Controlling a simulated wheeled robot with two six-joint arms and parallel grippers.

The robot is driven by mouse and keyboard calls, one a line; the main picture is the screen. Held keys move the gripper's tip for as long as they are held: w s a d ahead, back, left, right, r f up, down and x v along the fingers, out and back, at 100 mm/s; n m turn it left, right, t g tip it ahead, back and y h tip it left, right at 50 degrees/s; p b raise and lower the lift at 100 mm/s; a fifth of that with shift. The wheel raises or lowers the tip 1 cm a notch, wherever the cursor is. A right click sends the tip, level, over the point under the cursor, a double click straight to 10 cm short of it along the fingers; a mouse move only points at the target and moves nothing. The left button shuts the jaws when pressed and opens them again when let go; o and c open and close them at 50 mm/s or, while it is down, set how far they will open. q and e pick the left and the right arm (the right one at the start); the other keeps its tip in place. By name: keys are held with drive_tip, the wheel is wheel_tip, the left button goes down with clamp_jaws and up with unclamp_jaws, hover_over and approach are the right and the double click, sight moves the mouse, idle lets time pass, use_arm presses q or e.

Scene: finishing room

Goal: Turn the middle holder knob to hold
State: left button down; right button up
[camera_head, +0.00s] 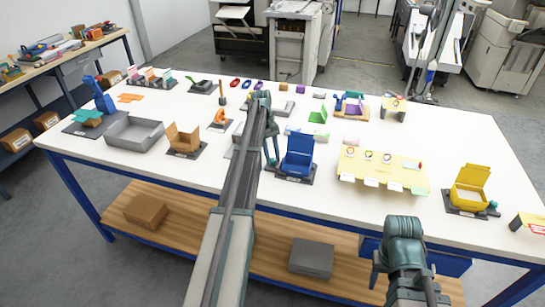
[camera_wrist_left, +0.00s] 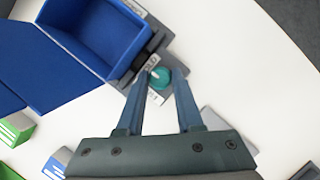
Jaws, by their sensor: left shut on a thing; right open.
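The blue box (camera_head: 298,157) with its raised lid sits in a dark holder at the table's near side. In the left wrist view the blue box (camera_wrist_left: 95,32) is at upper left. Beside it is the round teal knob (camera_wrist_left: 158,77) with a pale mark on top, on a grey plate with white labels. My left gripper (camera_wrist_left: 160,80) has its fingers on both sides of the knob and is shut on it. My right gripper (camera_head: 404,250) is open and empty, in front of the table.
A yellow box (camera_head: 468,190) in a holder with a teal knob (camera_head: 493,206) is at right. A brown box (camera_head: 183,140) is at left. A yellow board (camera_head: 382,168) lies right of the blue box. Several small items stand further back.

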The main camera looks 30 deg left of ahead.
use_arm(q)
drive_tip(key=c, duration=0.8)
unclamp_jaws()
drive_tip(key=shift+c, duration=0.2)
drive_tip(key=p+v, duration=1.2)
drive_tip(key=v, duration=0.2)
drive_tip(key=shift+p, duration=0.35)
drive_tip(key=shift+f, duration=0.1)
